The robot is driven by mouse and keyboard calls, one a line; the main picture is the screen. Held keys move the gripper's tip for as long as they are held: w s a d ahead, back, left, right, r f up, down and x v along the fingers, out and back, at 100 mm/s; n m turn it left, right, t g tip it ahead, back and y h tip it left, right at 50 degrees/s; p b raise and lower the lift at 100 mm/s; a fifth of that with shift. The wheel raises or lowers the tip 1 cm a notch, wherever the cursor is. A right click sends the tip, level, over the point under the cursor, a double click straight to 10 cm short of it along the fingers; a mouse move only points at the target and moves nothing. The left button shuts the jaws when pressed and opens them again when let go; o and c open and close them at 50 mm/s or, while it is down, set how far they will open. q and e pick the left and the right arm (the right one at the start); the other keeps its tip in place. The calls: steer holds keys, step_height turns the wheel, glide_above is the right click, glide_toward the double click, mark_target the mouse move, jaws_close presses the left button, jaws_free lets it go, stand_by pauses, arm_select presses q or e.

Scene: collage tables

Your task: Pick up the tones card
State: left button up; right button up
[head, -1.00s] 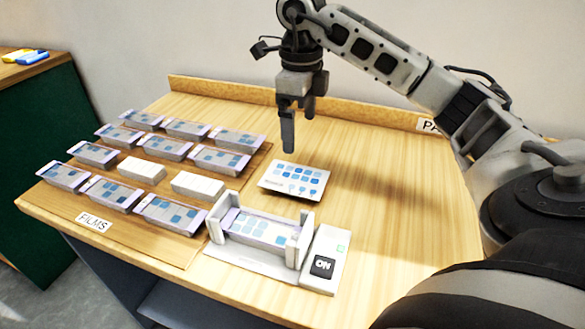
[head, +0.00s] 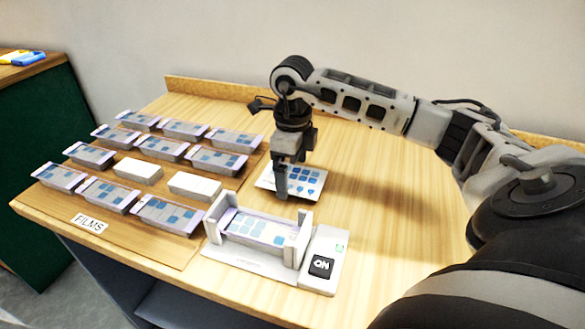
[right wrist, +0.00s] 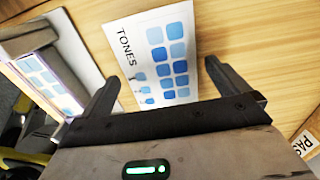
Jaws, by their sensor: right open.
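The tones card (head: 305,182) is a white card with blue squares, lying on the wooden table behind the white device. In the right wrist view the card (right wrist: 150,48) shows the word TONES and lies between and beyond the two fingers. My right gripper (head: 282,192) is over the card in the head view and hides part of it. In the right wrist view the gripper (right wrist: 162,85) is open, with one finger on each side of the card's near part. I cannot tell whether the fingers touch the card. My left gripper is not in view.
A white device (head: 250,262) with upright side walls holds a film, with an ON switch (head: 321,266) at its right. Several films lie on a board (head: 165,244) labelled FILMS at the left, with two white blocks among them.

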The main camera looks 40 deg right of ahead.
steer(key=c, duration=0.9)
steer(key=shift+o, duration=0.2)
